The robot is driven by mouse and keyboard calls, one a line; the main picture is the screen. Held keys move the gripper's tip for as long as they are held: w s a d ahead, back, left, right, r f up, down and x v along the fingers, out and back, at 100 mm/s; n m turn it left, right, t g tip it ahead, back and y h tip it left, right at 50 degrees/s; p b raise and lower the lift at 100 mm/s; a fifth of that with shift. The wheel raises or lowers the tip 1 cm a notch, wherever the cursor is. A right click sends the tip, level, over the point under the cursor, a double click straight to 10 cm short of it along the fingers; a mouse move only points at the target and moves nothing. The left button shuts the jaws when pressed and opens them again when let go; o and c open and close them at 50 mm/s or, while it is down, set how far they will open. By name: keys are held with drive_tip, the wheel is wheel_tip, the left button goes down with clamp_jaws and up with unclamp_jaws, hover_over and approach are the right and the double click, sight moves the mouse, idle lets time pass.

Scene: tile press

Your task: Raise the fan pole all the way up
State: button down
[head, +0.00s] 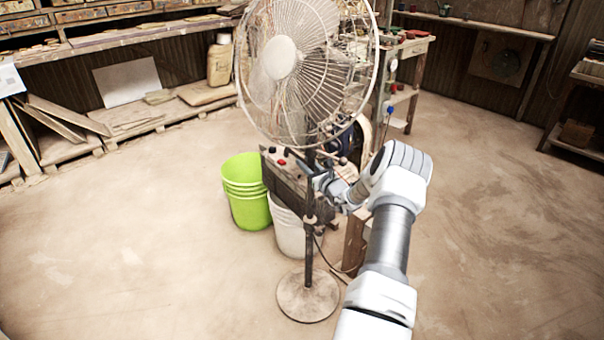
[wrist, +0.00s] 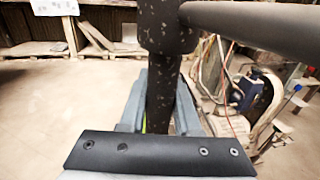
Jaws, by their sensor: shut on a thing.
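The standing fan (head: 283,58) has a round wire-caged head on a thin dark pole (head: 309,245) that rises from a round base (head: 308,298) on the floor. A small collar sits partway up the pole. My gripper (head: 318,182) is at the upper pole, below the fan head. In the wrist view the speckled dark pole (wrist: 160,95) stands upright between my gripper's two fingers (wrist: 161,110), which are shut on it just below a thicker dark collar (wrist: 166,28). A dark bar runs right from that collar. The fingertips are partly hidden behind the pole and a dark plate.
Green buckets (head: 247,195) and a white bucket (head: 287,230) stand close behind the pole. A dark box with red buttons (head: 283,180) is behind it too. A cluttered workbench (head: 400,85) is farther back. The floor to the left and right is open.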

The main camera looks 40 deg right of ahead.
wheel_tip(320, 180, up, 18)
drive_tip(key=p, duration=0.7)
drive_tip(key=shift+p, duration=0.35)
drive_tip(key=shift+f, duration=0.1)
drive_tip(key=c, duration=0.6)
unclamp_jaws()
drive_tip(key=shift+f, duration=0.15)
drive_tip(key=s, duration=0.5)
drive_tip(key=s+a+p, duration=0.1)
drive_tip(key=s, duration=0.5)
drive_tip(key=s+a, duration=0.1)
drive_tip(key=s, duration=0.5)
drive_tip(key=shift+s, duration=0.1)
drive_tip(key=shift+p, duration=0.3)
